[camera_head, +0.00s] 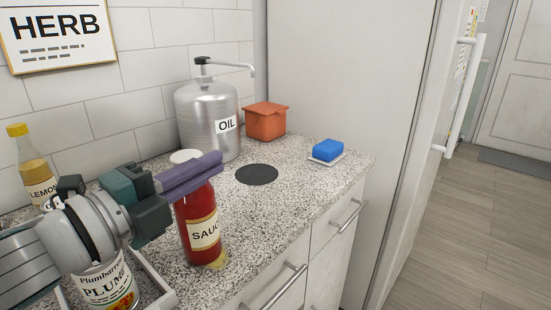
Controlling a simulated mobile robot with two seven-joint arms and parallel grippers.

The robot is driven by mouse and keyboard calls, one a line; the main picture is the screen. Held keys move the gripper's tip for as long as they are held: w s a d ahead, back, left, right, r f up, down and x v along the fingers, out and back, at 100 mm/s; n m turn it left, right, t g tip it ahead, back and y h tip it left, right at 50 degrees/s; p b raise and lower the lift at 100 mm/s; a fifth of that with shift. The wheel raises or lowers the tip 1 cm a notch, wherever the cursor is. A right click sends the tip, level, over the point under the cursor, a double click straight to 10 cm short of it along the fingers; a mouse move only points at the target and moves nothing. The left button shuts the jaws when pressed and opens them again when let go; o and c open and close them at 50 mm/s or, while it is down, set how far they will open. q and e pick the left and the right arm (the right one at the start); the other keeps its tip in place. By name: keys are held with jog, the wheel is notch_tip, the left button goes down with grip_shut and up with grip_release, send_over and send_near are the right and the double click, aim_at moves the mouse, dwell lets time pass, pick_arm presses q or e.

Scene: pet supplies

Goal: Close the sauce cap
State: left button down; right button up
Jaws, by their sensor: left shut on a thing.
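The red sauce bottle (197,217) stands upright near the front edge of the speckled counter, its cream label facing me. My left gripper (214,163) comes in from the left with its purple fingers across the top of the bottle. It is shut on the bottle's upper end. The fingers hide the bottle's top, so I cannot see the cap or how it sits. A yellowish patch shows at the bottle's foot. My right gripper is not in view.
A dark round mat (257,174) and blue sponge (327,149) lie right.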

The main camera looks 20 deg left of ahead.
pick_arm(q)
jog(key=c, duration=1)
grip_release()
jog(key=v, duration=1)
jog(key=shift+b, duration=0.4)
jog(key=shift+w, duration=0.1)
